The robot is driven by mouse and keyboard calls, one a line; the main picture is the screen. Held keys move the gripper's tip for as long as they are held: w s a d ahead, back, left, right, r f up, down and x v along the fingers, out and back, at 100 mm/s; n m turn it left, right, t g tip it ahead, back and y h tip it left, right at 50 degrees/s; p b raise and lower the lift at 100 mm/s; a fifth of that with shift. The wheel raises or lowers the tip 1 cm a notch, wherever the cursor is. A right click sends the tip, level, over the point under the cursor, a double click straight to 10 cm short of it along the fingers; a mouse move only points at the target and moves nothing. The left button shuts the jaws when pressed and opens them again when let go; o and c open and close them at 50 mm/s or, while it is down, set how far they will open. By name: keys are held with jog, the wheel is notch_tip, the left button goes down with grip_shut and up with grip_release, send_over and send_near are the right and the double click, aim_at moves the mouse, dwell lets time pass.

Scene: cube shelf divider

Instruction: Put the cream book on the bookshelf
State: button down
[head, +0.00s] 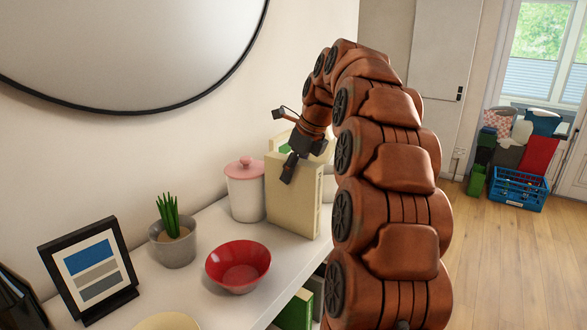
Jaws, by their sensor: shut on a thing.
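The cream book (292,203) stands upright at the right part of the white shelf top, beside the pink-lidded jar. My gripper (289,167) comes down from above and is shut on the book's upper edge, with one dark finger lying over its front face. The other finger is hidden behind the book. I cannot tell whether the book's bottom edge touches the surface. The white bookshelf (262,300) has open compartments below its top, and green books (296,312) show in one of them. My arm hides much of the bookshelf's right side.
On the top are a white jar with pink lid (245,188), a red bowl (238,266), a potted plant (174,243), a picture frame (90,268) and a yellowish dish (167,321). A blue crate (516,188) stands on the far floor. Open floor lies right.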

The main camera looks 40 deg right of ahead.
aim_at(303, 162)
dwell(0.3)
jog(key=c, duration=0.7)
grip_release()
jog(key=shift+f, duration=0.1)
jog(key=shift+b+v, duration=0.9)
jog(key=shift+v, duration=2.9)
jog(key=p+v, duration=0.4)
jog(key=shift+s+r, duration=0.1)
jog(key=shift+r, duration=0.25)
